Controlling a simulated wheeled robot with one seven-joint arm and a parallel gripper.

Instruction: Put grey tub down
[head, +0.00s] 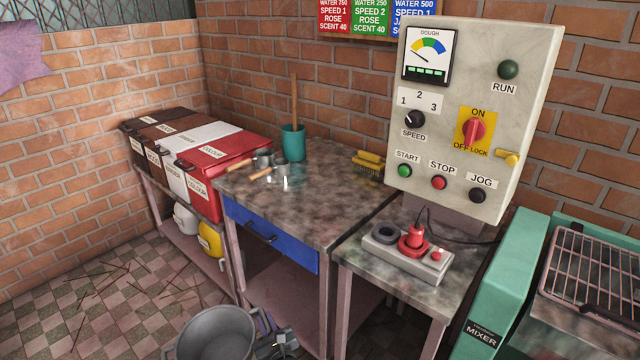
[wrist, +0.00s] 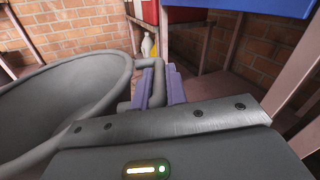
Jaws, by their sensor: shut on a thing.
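The grey tub (head: 212,335) is at the bottom edge of the head view, in front of the blue-drawer table, with its lower part cut off. In the wrist view the tub (wrist: 60,105) fills the left side, its wide mouth open upward. My gripper (wrist: 160,88) has its purple-grey fingers shut on the tub's looped side handle. In the head view my gripper (head: 273,338) is just right of the tub. The tub looks roughly level and empty where I can see inside. Its base is hidden, so I cannot tell whether it touches the floor.
The worktable (head: 300,200) stands behind the tub, with a blue drawer (head: 268,238) and an open lower shelf. Checkered floor (head: 110,310) is open to the left, strewn with thin sticks. The control box (head: 475,120) and green mixer (head: 500,290) stand at right.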

